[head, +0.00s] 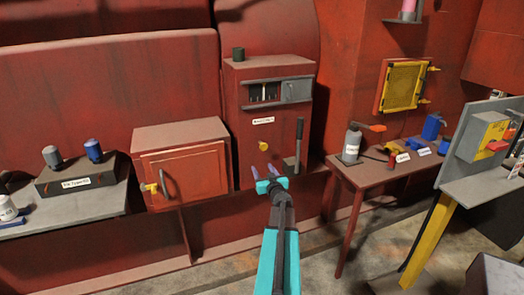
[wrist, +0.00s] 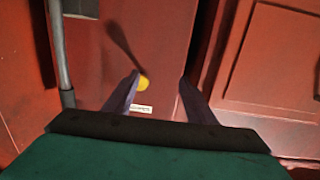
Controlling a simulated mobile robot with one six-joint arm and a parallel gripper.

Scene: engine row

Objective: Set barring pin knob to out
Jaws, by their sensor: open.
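A small round yellow knob (head: 263,145), which I take to be the barring pin knob, sits low on the front of the tall red cabinet (head: 246,125). In the wrist view the yellow knob (wrist: 144,84) shows right beside the left fingertip, with a small white label (wrist: 141,108) near it. My gripper (head: 263,171) is open and empty, its two dark fingers pointing at the cabinet front just below the knob in the head view. In the wrist view my gripper (wrist: 160,77) has the knob off-centre to the left between its fingers. I see no contact; the depth gap is unclear.
An upright dark lever (head: 299,143) stands right of the knob; its bar (wrist: 58,45) is at the wrist view's left. A red box with a door (head: 187,172) stands to the left. A table (head: 352,178) with a grey bottle (head: 351,145) is to the right.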

